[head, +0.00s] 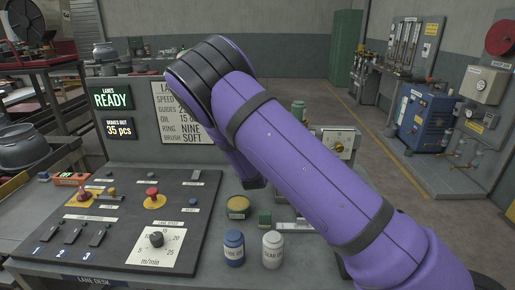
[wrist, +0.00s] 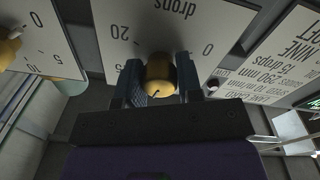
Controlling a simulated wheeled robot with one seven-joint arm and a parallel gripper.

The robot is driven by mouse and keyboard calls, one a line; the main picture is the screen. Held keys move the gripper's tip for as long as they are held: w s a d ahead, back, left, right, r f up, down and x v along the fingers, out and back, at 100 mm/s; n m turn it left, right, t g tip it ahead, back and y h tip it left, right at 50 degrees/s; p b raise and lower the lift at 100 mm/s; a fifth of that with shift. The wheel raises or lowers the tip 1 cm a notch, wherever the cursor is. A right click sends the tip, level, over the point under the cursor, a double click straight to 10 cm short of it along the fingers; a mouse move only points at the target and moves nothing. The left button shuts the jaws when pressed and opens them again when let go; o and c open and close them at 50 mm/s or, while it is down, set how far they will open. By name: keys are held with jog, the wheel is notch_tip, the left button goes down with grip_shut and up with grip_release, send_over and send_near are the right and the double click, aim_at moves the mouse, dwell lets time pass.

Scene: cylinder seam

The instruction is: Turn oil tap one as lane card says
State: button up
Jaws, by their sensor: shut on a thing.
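My gripper (wrist: 160,80) is shut on a round brass-yellow knob (wrist: 158,68), with one dark finger on each side of it. The knob sits on a pale dial plate (wrist: 190,22) marked "drops", 20 and 0, upside down in the wrist view. Where the knob points is unclear. The lane card (wrist: 283,65) is at the right of the wrist view. My arm hides the gripper and held knob in the head view.
A second dial plate (wrist: 40,48) with a yellow knob (wrist: 9,48) is beside the held one. The lane desk (head: 105,225) carries levers, buttons and a speed dial. A blue-lidded jar (head: 234,248) and a white jar (head: 272,250) stand under my arm.

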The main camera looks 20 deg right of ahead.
jog(key=m, duration=0.4)
jog(key=shift+m, duration=2.9)
jog(key=shift+f, duration=0.1)
jog(key=o, duration=0.9)
jog(key=v, duration=1.1)
jog(key=shift+w, duration=0.1)
jog(key=shift+r, duration=0.25)
